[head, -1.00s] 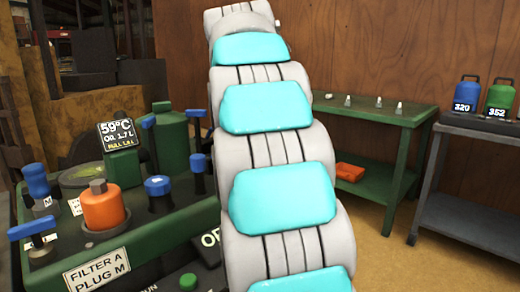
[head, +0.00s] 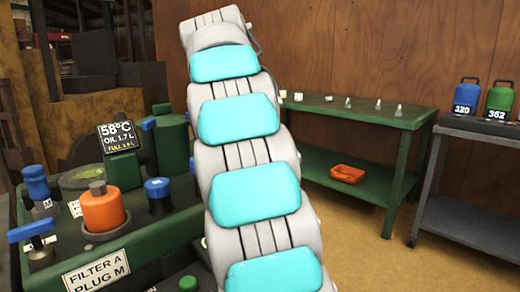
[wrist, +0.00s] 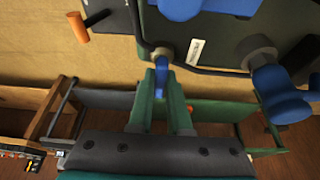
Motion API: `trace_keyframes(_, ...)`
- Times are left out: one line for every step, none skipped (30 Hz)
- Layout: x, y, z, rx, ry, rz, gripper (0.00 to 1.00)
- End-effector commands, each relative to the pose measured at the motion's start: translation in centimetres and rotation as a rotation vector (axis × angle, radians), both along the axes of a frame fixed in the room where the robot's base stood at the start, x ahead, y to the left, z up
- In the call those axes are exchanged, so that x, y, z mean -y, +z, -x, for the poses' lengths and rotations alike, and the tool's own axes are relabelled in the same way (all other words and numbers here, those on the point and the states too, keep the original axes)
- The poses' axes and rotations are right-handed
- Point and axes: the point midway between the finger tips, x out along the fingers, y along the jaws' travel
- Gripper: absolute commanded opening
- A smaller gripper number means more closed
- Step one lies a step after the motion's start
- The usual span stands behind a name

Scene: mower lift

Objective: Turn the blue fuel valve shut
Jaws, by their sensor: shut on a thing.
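In the wrist view my gripper (wrist: 161,84) has its two green fingers close together, with the small blue valve handle (wrist: 161,72) between their tips. The handle sits by a dark pipe at the edge of the green machine. A pale label (wrist: 195,52) is just right of it. In the head view my arm hides the gripper and I cannot pick out the held handle.
The green machine carries an orange filter (head: 101,208), a blue T-handle (head: 31,229), a blue knob (head: 158,187) and a display (head: 117,137) reading 58°C, oil 1.7 L. A green bench (head: 345,112) and an orange tray (head: 347,174) stand behind.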

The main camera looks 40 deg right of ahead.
Motion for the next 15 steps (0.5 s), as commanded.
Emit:
trace_keyframes(0.02,-0.02,-0.01,0.000,-0.001,0.000,0.00)
trace_keyframes(0.02,-0.02,-0.01,0.000,-0.001,0.000,0.00)
trace_keyframes(0.02,-0.01,0.00,0.000,0.000,0.000,0.00)
trace_keyframes(0.02,-0.01,0.00,0.000,0.000,0.000,0.00)
trace_keyframes(0.02,-0.02,0.00,0.000,0.000,0.000,0.00)
trace_keyframes(0.02,-0.02,-0.01,0.000,0.000,0.000,0.00)
trace_keyframes(0.02,-0.01,0.00,0.000,0.000,0.000,0.18)
trace_keyframes(0.01,-0.02,0.00,0.000,0.000,0.000,0.22)
trace_keyframes(0.01,-0.02,0.00,0.000,0.000,0.000,0.26)
trace_keyframes(0.00,-0.01,0.00,0.000,0.000,0.000,0.30)
trace_keyframes(0.00,-0.01,0.00,0.000,0.000,0.000,0.33)
trace_keyframes(0.00,-0.01,0.00,0.000,0.001,0.000,0.38)
trace_keyframes(0.00,0.00,0.00,0.000,0.001,0.000,0.41)
trace_keyframes(0.00,0.00,0.00,0.000,0.001,0.000,0.44)
trace_keyframes(-0.01,0.00,0.00,0.000,0.001,0.000,0.46)
